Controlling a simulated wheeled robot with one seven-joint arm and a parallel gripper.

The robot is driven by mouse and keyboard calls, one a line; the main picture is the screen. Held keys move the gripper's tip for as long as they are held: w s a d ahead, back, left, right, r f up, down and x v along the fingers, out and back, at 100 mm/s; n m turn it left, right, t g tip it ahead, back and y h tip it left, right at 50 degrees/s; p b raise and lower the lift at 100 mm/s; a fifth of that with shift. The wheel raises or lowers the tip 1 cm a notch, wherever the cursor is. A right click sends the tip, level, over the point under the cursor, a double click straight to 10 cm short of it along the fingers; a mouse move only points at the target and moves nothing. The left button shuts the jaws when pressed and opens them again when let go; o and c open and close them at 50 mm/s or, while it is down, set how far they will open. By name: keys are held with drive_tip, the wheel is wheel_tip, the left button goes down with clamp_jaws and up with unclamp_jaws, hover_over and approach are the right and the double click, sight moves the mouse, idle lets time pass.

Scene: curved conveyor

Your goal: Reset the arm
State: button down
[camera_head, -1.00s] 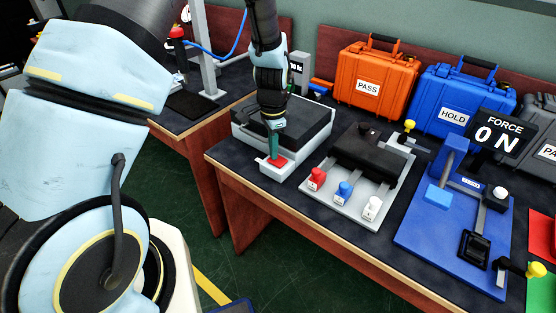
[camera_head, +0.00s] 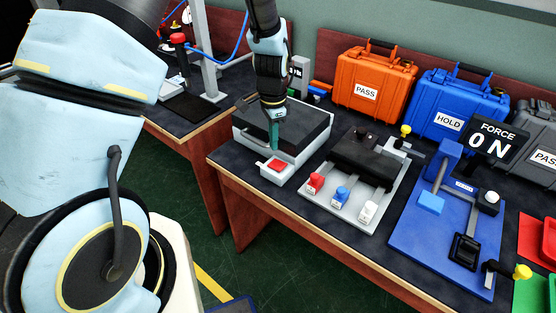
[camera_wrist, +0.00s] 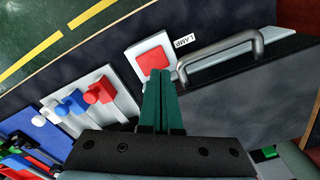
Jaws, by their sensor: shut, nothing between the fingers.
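My gripper (camera_head: 274,146) points down with its dark green fingers together and nothing between them. In the head view its tips are a little above and behind the red button (camera_head: 275,165) on its white box (camera_head: 270,177), apart from it as far as I can tell. In the wrist view the shut fingers (camera_wrist: 160,76) reach toward the red button (camera_wrist: 153,61), which has a "LAMP" label beside it. The fingertips overlap the near edge of the button's white box in that view.
A grey lidded box with a handle (camera_wrist: 219,57) stands close behind the fingers. To the right are a grey fixture with red, blue and white knobs (camera_head: 341,194), a blue force stand (camera_head: 406,250) reading 0 N, and orange (camera_head: 345,108) and blue (camera_head: 440,100) cases. Open floor lies in front.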

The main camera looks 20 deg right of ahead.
drive_tip(key=shift+r+p, duration=0.3)
drive_tip(key=shift+r, duration=0.35)
drive_tip(key=w+a+r+n, duration=0.3)
drive_tip(key=a+r+n, duration=0.5)
drive_tip(key=a, duration=0.5)
drive_tip(key=s+a+r+n, duration=0.3)
drive_tip(key=a+r+n, duration=0.1)
drive_tip(key=a, duration=0.4)
drive_tip(key=s+a+r+n+t, duration=0.1)
drive_tip(key=s+a+r+n, duration=0.2)
drive_tip(key=a, duration=0.6)
drive_tip(key=shift+s+r+n+t, duration=0.35)
drive_tip(key=shift+s+n, duration=0.15)
drive_tip(key=shift+n, duration=0.5)
drive_tip(key=shift+a, duration=0.1)
